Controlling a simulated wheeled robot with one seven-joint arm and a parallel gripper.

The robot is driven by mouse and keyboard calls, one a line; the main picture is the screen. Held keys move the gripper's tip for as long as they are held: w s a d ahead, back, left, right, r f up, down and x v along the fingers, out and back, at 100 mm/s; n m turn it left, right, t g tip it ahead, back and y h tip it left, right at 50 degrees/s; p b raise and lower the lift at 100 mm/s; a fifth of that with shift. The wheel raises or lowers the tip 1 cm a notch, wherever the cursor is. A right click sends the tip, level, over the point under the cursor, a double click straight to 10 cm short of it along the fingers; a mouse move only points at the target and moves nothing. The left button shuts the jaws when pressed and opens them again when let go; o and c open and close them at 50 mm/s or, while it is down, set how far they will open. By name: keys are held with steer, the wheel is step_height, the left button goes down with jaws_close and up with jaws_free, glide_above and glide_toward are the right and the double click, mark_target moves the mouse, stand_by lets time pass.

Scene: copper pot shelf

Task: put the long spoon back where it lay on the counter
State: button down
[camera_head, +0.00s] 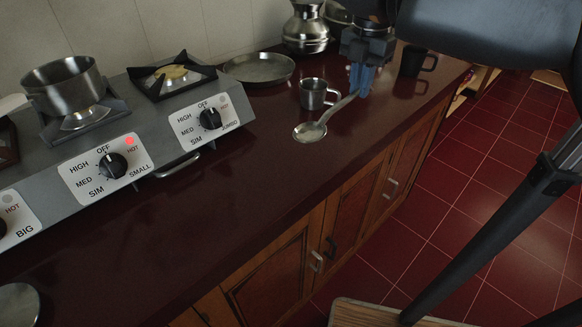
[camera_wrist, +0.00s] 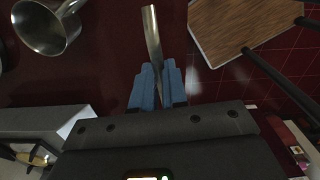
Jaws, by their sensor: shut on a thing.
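The long metal spoon shows in the head view with its round bowl (camera_head: 310,132) toward the lower left and its handle rising up and right to my gripper (camera_head: 361,80). My gripper has blue fingers and is shut on the handle. The spoon is over the dark red counter (camera_head: 200,240). I cannot tell whether the bowl touches the counter.
A metal mug (camera_head: 314,95) stands just behind the spoon, with a dark mug (camera_head: 413,62) to the right. A shallow pan (camera_head: 259,68) and a metal jug (camera_head: 306,28) stand farther back. The stove (camera_head: 140,120) with a pot (camera_head: 65,85) is at left.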

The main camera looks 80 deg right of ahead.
steer(key=shift+w, duration=0.1)
steer(key=w+a+f, duration=0.2)
steer(key=w, duration=0.1)
steer(key=w+a+f+p, duration=0.1)
steer(key=w+a+f, duration=0.1)
steer(key=a, duration=0.1)
steer(key=w+a+f+p, duration=0.1)
steer(key=w+a+f, duration=0.1)
steer(key=w+f, duration=0.1)
steer(key=shift+w+a, duration=0.3)
steer(key=shift+f+p, duration=0.35)
steer(key=shift+f, duration=1.45)
steer(key=shift+f, duration=0.2)
steer(key=c, duration=1.2)
jaws_free()
steer(key=shift+o, duration=0.2)
steer(key=shift+r+p, duration=0.25)
steer(key=shift+p, duration=0.15)
